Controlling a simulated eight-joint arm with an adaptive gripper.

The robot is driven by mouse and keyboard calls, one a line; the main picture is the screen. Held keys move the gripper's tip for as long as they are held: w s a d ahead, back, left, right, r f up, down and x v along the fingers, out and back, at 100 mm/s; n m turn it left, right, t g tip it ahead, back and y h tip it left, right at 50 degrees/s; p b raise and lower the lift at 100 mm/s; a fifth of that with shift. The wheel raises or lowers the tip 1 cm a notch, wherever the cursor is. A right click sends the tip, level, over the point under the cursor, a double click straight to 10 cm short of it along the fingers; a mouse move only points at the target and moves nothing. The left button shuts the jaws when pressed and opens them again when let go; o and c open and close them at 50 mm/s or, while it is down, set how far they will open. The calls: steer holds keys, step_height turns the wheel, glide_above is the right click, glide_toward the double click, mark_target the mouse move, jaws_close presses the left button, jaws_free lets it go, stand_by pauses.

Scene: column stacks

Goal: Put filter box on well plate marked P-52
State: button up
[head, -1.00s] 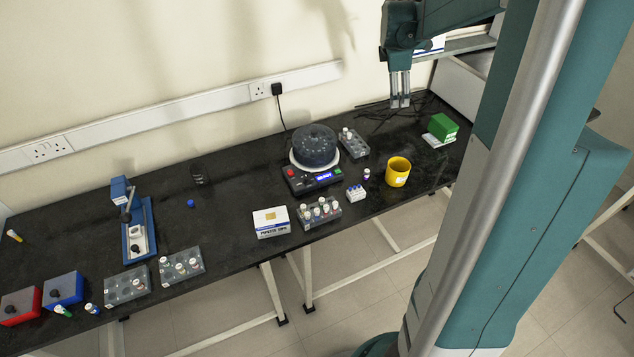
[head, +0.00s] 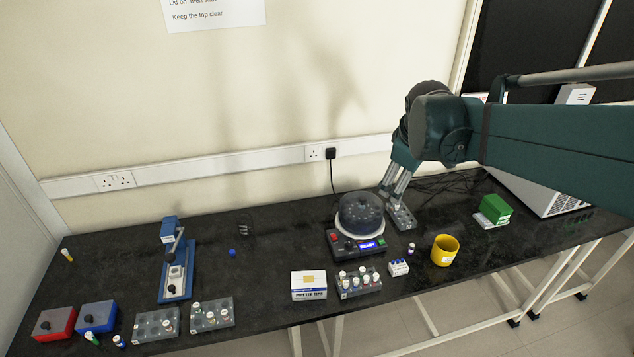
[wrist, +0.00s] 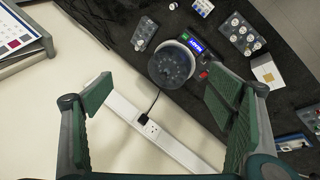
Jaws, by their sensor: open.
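No P-52 marking is readable. A white box (head: 309,285) with blue print reading like pipette tips stands at the front middle; its top also shows in the wrist view (wrist: 267,73). My gripper (head: 396,190) is in the air around the back of the bench, right of the round dark-lidded device. In the wrist view my gripper (wrist: 165,88) is open with nothing between its fingers.
The round device (head: 360,216), a yellow cup (head: 445,250) and several tube racks (head: 358,282) crowd the middle. A blue stand (head: 176,265), red box (head: 55,323) and blue box (head: 97,315) are on the left. The bench between the stand and the round device is mostly clear.

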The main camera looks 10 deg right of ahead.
steer(key=s+a+f+m+t+y, duration=0.1)
steer(key=s+a+f+m, duration=0.1)
steer(key=s+a, duration=0.7)
steer(key=s+a+f+m+t+y, duration=0.1)
steer(key=s+a+f+m, duration=0.2)
steer(key=s+a, duration=0.6)
steer(key=shift+s+a+m+y, duration=0.3)
steer(key=shift+a+m, duration=0.25)
steer(key=shift+m, duration=0.45)
